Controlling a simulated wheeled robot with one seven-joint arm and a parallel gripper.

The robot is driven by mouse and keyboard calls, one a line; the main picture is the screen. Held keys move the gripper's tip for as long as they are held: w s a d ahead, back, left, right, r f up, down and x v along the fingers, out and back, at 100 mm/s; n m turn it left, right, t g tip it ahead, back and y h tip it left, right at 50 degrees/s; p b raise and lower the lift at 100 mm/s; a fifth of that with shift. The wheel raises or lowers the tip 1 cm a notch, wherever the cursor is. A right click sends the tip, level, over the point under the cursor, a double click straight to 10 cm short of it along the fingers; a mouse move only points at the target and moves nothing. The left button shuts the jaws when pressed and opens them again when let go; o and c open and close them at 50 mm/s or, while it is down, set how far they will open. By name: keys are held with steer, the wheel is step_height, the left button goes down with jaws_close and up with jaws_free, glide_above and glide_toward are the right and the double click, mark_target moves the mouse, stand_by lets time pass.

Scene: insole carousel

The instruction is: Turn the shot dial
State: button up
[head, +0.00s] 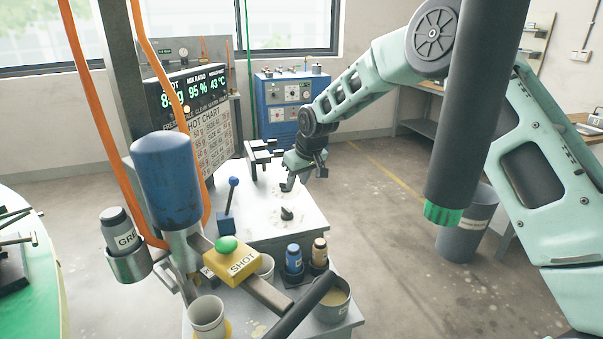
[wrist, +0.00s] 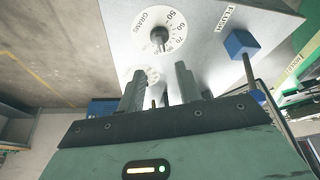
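A dial marked GRAMS with a dark knob (wrist: 160,38) sits on the pale cabinet top in the wrist view, beyond my fingertips. I take it to be the nearer dial knob (head: 287,213) in the head view. A second, smaller-looking dial (wrist: 151,75) lies close to my fingertips, its knob partly hidden. My gripper (wrist: 160,80) has its two dark fingers apart with nothing held between them. In the head view my gripper (head: 303,176) hangs over the far part of the cabinet top, apart from the nearer dial.
A blue-knobbed lever (head: 232,182) stands left of the dials; its blue block (wrist: 240,43) shows in the wrist view. A display (head: 190,88) reads 83 g, 95 % and 43 °C above a shot chart (head: 212,138). A yellow SHOT button box (head: 232,262) stands in front.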

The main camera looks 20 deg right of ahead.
steer(key=shift+v, duration=2.3)
